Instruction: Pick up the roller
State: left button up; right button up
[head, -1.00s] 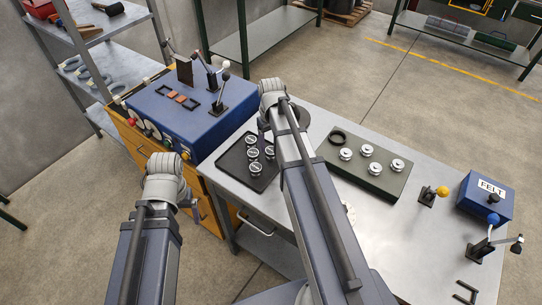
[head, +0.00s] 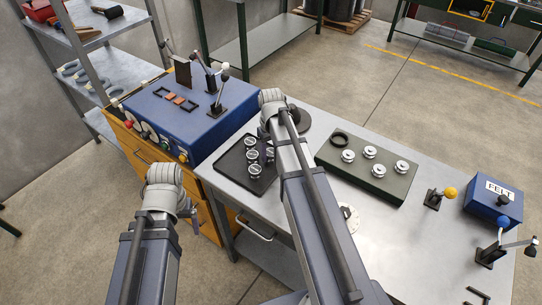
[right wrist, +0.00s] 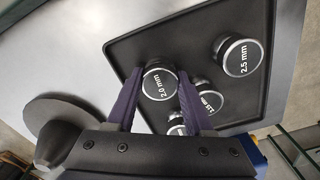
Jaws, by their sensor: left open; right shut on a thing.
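Several silver rollers with black, labelled tops sit on a black tray (head: 233,180), partly hidden by my right arm in the head view. In the right wrist view, the roller marked 2.0 mm (right wrist: 159,85) is between the purple fingers of my right gripper (right wrist: 162,78), which is shut on it. I cannot tell whether it is clear of the tray. A 2.5 mm roller (right wrist: 241,55) and a partly hidden one (right wrist: 207,99) lie beside it. My left gripper (head: 194,216) is open and empty, left of the bench, mostly hidden behind its wrist.
A dark green block (head: 381,184) with several silver knobs stands right of the tray. A blue machine (head: 185,120) with levers is at the left.

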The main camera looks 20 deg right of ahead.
aim_at(271, 152)
grip_shut()
dwell(0.3)
notch_tip(271, 152, up, 10)
jog(key=p, duration=1)
